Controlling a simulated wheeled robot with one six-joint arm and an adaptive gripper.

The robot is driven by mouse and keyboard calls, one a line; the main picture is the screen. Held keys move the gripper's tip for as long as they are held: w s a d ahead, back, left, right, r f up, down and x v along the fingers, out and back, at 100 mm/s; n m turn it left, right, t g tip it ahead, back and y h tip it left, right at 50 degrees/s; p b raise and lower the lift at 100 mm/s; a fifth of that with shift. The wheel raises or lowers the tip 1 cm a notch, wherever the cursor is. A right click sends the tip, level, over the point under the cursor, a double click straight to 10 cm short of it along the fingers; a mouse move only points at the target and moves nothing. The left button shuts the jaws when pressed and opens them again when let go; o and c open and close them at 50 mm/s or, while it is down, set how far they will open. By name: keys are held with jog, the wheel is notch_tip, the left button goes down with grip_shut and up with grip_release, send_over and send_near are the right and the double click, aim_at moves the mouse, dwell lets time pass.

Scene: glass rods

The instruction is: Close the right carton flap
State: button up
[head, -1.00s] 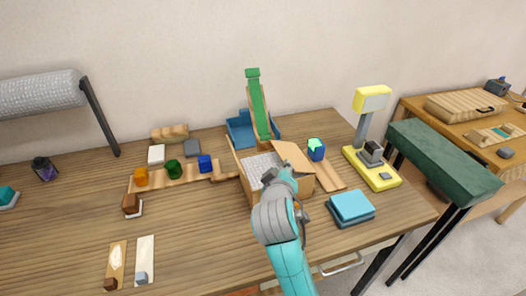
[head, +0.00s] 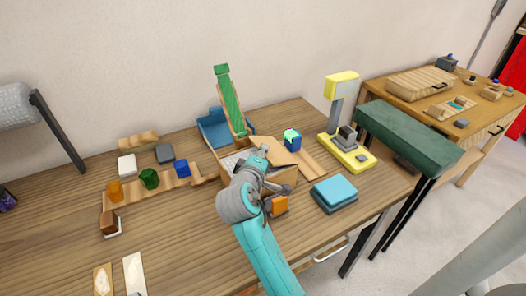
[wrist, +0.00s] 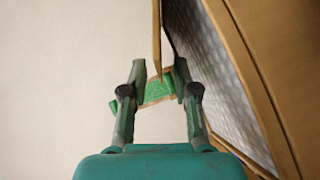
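The open carton (head: 285,175) stands near the middle of the table, partly hidden behind my arm. Its right flap (head: 278,151) is a brown panel sticking up and outward on the right side. My gripper (head: 262,153) is over the carton opening, close to this flap. In the wrist view my gripper (wrist: 160,75) has its fingers apart. A thin brown edge (wrist: 157,38) stands between and beyond the fingertips; it looks like a flap seen edge-on, and contact cannot be told. Grey dotted lining (wrist: 215,75) and a brown carton wall (wrist: 280,70) fill the right side.
A green ramp (head: 230,105) in a blue tray (head: 213,131) stands behind the carton. A blue block (head: 292,142) and a yellow stand (head: 350,155) are right. Blue pads (head: 334,192) lie front right. An orange block (head: 279,205) is beside my arm.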

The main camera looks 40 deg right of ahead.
aim_at(273, 150)
jog(key=shift+x, duration=1.3)
grip_shut()
jog(key=shift+f, duration=0.1)
